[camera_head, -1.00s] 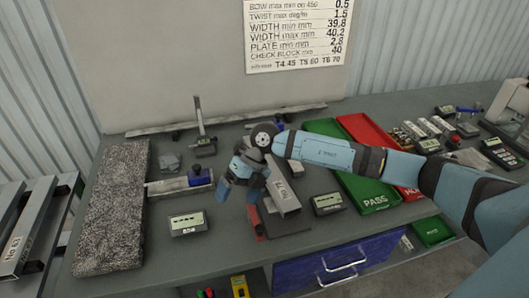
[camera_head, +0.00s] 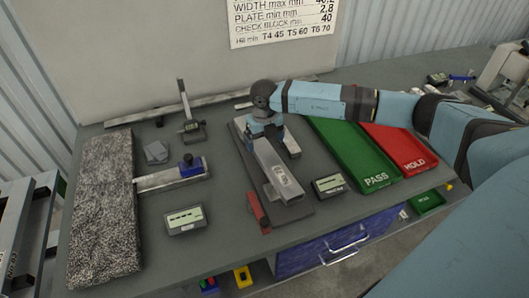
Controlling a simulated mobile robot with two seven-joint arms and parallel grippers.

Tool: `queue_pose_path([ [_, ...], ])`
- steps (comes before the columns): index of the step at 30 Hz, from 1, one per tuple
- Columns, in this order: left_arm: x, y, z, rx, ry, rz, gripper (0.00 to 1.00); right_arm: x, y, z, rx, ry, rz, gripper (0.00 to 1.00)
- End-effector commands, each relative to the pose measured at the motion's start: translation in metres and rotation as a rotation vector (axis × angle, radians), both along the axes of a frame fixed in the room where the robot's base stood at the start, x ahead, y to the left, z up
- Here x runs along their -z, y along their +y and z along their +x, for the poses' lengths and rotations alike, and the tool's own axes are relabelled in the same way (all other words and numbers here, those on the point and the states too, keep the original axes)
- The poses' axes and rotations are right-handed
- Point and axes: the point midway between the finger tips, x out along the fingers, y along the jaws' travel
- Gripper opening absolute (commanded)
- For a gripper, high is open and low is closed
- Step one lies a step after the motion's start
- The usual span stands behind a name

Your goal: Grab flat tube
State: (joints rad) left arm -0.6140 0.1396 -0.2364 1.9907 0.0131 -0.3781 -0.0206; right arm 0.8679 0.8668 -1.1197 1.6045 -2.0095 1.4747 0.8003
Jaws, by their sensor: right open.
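A flat grey metal tube (camera_head: 277,170) with a pale label lies on a dark plate (camera_head: 296,211) in the middle of the table, running from near to far. My right gripper (camera_head: 264,136) is over the tube's far end, pointing down, and is open. Its fingers are small and partly hidden by its own body, so I cannot tell whether they straddle the tube or touch it. My left gripper is not in view.
A red-handled tool (camera_head: 258,211) lies close left of the tube. A grey display box (camera_head: 185,220) and another (camera_head: 329,186) stand either side. A green PASS tray (camera_head: 350,160) and red HOLD tray (camera_head: 395,146) are at right. A speckled slab (camera_head: 106,215) is at left.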

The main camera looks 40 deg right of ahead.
Motion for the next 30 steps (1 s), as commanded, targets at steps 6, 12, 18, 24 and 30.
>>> queue_pose_path([
  [6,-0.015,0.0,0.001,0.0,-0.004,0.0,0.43,0.025,-0.001,0.0,0.001,0.004,0.001,0.94],
  [12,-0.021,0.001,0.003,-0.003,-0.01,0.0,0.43,0.049,-0.001,0.0,0.0,0.001,0.001,0.94],
  [18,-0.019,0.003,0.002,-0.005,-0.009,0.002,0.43,0.052,-0.001,0.0,0.0,0.0,0.002,0.94],
  [24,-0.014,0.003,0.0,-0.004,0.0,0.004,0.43,0.052,-0.001,0.0,0.0,0.0,0.002,0.59],
  [30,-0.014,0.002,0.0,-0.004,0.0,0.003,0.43,0.05,-0.001,0.001,0.0,-0.001,0.002,0.22],
])
